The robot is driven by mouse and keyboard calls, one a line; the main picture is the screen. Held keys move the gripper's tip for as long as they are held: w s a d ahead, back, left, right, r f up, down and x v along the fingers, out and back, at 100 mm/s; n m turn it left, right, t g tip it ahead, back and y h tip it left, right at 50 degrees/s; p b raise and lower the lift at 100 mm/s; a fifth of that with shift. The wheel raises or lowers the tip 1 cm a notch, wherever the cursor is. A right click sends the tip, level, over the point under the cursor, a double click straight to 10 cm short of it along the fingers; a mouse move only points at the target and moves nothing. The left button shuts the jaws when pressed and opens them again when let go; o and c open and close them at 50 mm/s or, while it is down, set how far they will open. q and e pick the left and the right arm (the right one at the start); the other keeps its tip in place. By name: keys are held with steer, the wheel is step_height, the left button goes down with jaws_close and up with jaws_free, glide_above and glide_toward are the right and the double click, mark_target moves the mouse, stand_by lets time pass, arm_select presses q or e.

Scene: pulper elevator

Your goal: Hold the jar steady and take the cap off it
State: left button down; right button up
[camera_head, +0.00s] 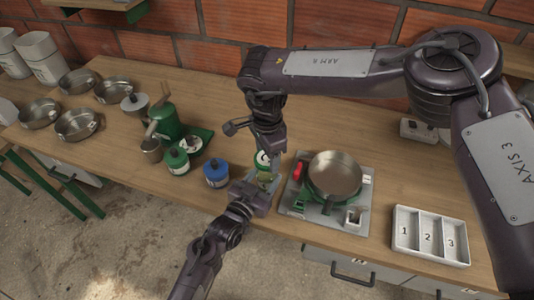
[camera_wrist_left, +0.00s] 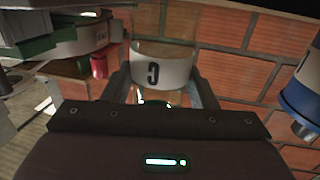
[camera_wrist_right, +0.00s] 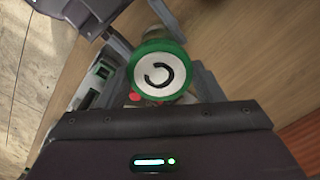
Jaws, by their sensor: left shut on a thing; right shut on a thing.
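The jar (camera_head: 264,178) stands near the front edge of the bench, and its white band marked C (camera_wrist_left: 162,68) shows in the left wrist view. My left gripper (camera_head: 262,183) comes in from the front and is shut on the jar's body, one finger on each side. The cap (camera_head: 262,159) is at the jar's top; the right wrist view shows its green rim and white face marked C (camera_wrist_right: 158,72). My right gripper (camera_head: 269,153) points down from above and is shut on the cap. The fingers partly hide both, and I cannot tell whether the cap is loose.
A blue-lidded jar (camera_head: 216,174) and a green-lidded jar (camera_head: 177,161) stand to the left. A burner plate (camera_head: 300,207) with a pan (camera_head: 335,173) is close on the right. A white tray numbered 1, 2, 3 (camera_head: 405,240) lies further right. Bare bench lies between plate and tray.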

arm_select(q)
steer(key=shift+r, duration=0.1)
arm_select(e)
steer(key=shift+r, duration=2)
arm_select(q)
steer(key=shift+c, duration=2.4)
jaws_free()
